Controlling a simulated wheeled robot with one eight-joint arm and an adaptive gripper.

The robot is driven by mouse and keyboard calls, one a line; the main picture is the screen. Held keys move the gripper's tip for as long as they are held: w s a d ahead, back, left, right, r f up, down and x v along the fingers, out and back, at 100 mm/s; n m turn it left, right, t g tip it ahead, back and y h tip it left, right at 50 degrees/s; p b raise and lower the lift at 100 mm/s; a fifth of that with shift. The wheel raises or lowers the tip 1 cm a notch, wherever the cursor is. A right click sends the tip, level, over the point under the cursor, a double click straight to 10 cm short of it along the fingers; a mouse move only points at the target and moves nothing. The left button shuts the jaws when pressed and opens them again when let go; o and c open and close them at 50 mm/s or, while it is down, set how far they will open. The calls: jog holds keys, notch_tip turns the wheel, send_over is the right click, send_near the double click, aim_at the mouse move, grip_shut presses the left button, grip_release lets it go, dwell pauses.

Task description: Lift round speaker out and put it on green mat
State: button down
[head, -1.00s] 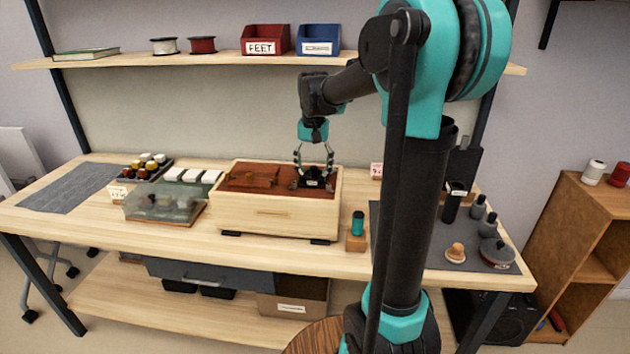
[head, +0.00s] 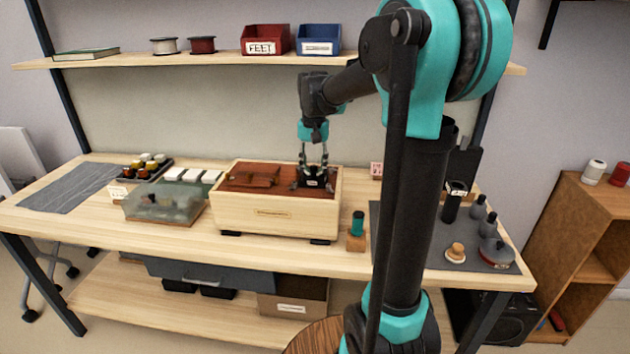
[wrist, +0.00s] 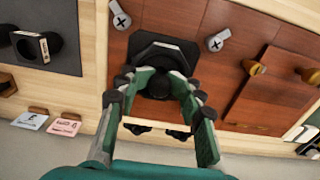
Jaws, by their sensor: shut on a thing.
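The round speaker (wrist: 160,88) looks like a dark round part in the middle of a black angular frame (wrist: 150,45), set in the reddish-brown top of a pale wooden box. In the head view the black frame (head: 319,179) is at the right of the box top. My gripper (wrist: 158,82) is shut on the round speaker from both sides; its fingers hide part of it. In the head view my gripper (head: 313,170) points down over the box.
The pale box (head: 240,214) stands mid-bench, with a brown raised panel (head: 250,176) on top. A clear case (head: 160,202) is on its left, a small teal-topped block (head: 356,238) on its right. A dark mat (head: 440,254) with several items lies right. A shelf is above.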

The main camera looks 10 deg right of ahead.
jog(key=shift+r, duration=2.95)
